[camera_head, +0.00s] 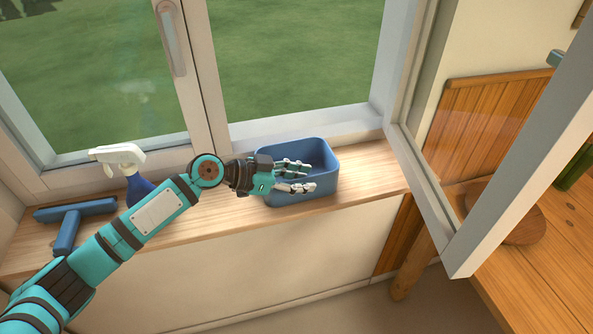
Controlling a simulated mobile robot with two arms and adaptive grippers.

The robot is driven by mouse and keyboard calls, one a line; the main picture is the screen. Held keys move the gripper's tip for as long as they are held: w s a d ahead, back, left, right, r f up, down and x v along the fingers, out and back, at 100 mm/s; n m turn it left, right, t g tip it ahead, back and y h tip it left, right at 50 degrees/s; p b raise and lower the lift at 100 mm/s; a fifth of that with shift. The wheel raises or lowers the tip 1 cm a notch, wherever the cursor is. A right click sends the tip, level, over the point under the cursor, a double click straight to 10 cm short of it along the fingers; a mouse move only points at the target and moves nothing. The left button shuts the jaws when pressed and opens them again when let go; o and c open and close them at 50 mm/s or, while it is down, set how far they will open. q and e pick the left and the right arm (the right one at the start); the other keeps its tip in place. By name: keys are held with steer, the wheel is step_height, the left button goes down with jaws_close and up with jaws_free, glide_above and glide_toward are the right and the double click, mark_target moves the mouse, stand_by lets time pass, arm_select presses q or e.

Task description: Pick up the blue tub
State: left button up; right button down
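The blue tub (318,158) is an open rectangular box with rounded corners. It stands upright on the wooden window sill, in the middle of the head view. My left gripper (304,178) is in front of and over the tub's near left part, with its fingers spread apart. It hides part of the tub's near wall and left rim. I see nothing between the fingers, and I cannot tell whether they touch the tub. The inside of the tub that shows looks empty. My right gripper is not in view.
A blue spray bottle with a white head (120,158) and a blue squeegee (75,222) are on the sill (225,215) at the left, beside my arm. An open window sash (520,165) juts out at the right, before a wooden table (545,270).

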arm_select(q)
jaws_close()
steer(key=shift+r, duration=0.15)
stand_by(0.4)
